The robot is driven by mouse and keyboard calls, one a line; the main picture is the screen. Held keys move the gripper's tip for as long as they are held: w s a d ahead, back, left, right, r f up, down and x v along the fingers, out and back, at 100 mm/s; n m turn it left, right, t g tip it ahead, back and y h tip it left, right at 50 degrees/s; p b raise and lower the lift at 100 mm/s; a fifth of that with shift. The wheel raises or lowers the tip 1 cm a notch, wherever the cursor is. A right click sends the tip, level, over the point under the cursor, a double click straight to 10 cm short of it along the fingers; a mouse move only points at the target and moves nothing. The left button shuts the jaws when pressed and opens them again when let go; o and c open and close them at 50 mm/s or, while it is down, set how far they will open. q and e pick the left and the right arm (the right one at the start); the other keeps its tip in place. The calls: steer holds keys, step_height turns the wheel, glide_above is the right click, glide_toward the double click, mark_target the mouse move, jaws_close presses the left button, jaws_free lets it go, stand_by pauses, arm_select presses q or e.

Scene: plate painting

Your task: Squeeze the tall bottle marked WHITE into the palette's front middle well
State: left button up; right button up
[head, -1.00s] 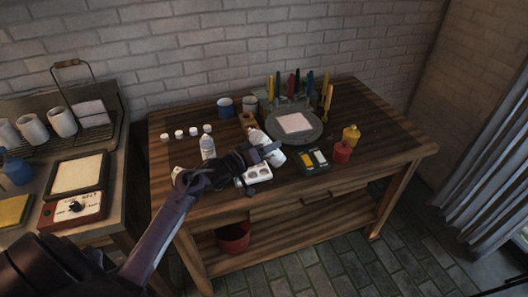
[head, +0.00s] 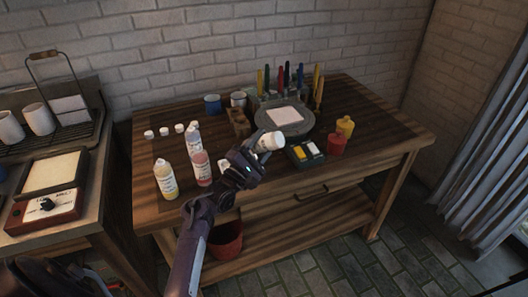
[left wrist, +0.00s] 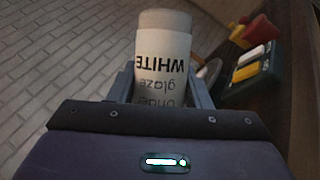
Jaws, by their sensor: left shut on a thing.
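My left gripper (head: 254,156) is shut on the tall white bottle (head: 269,142), which lies tilted well over above the worktable. In the left wrist view, the bottle (left wrist: 163,62) stands between the gripper's fingers (left wrist: 163,90), and its label reads WHITE, upside down. Its pale end points away from the wrist. The palette is mostly or wholly hidden behind my left gripper and arm, so its front middle well cannot be seen. I cannot tell whether any glaze is flowing. My right gripper is not in view.
Bottles with yellow (head: 165,179), red (head: 201,168) and pale (head: 192,138) labels stand left of my gripper.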

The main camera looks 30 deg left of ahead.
arm_select(q)
steer(key=a+n+y+p, duration=0.2)
steer(key=n+y+p, duration=0.1)
steer(key=n, duration=0.2)
steer(key=a+n+y+p, duration=0.2)
steer(key=n+y+p, duration=0.1)
steer(key=n, duration=0.3)
steer(key=a+r+n+y+p, duration=0.1)
steer(key=a+n+y+p, duration=0.1)
steer(key=n, duration=0.4)
steer(key=shift+s+a+y+p, duration=0.2)
steer(key=shift+a+y+p, duration=0.15)
steer(key=shift+y+p, duration=0.25)
steer(key=shift+f+b, duration=0.9)
steer(key=shift+f, duration=0.05)
steer(key=shift+f+b, duration=0.6)
steer(key=shift+f, duration=0.3)
steer(key=shift+s+r, duration=0.1)
steer(key=shift+c, duration=0.2)
